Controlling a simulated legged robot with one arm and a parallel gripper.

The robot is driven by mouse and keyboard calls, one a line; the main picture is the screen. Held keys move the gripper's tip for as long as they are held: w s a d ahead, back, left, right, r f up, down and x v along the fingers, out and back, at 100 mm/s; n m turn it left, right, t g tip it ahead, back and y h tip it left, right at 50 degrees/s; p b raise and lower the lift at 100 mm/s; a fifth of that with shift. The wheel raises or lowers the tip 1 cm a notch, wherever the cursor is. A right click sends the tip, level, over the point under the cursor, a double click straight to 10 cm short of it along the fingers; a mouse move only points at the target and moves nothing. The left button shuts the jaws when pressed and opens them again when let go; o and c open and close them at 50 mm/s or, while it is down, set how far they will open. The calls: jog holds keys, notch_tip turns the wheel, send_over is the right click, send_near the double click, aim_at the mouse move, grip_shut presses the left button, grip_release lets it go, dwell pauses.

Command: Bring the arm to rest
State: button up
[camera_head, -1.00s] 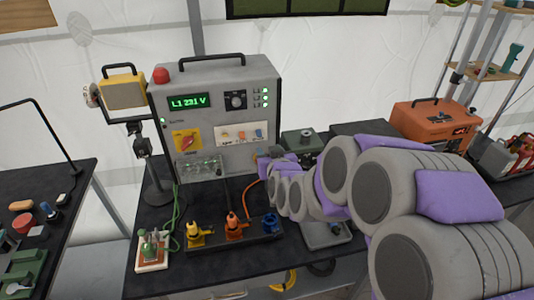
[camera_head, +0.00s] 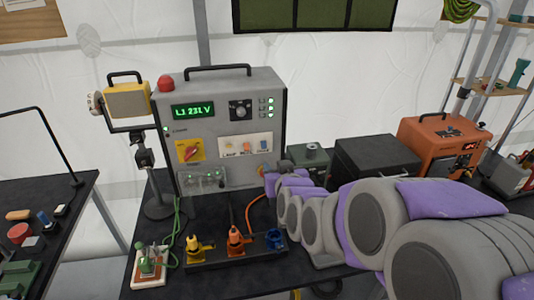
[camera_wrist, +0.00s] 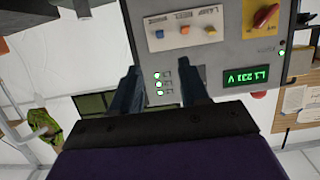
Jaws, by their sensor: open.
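My arm (camera_head: 365,222) reaches in from the right in the head view, low over the dark table (camera_head: 150,205), with its far end near the lower right of the grey power box (camera_head: 225,125). In the wrist view my gripper (camera_wrist: 162,82) is open, its two dark fingers apart with nothing between them. Beyond the fingers the power box's panel (camera_wrist: 225,50) shows upside down, with a green display, lit green lamps and a red-and-yellow switch. In the head view the gripper's fingers are too small to make out.
A black strip holds yellow, orange and blue plugs (camera_head: 238,240) in front of the box. A yellow lamp (camera_head: 127,98) stands left. A black case (camera_head: 375,160) and orange unit (camera_head: 443,145) stand behind my arm.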

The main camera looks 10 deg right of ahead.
jog(key=s+f+g, duration=0.3)
jog(key=s+g, duration=0.2)
jog(key=s, duration=0.7)
jog(key=s+f+g, duration=0.3)
jog(key=s+g, duration=0.2)
jog(key=s, duration=0.8)
jog(key=s+a+f+g, duration=0.1)
jog(key=s+f+g, duration=0.2)
jog(key=s, duration=1)
jog(key=g, duration=0.3)
jog(key=shift+s, duration=0.2)
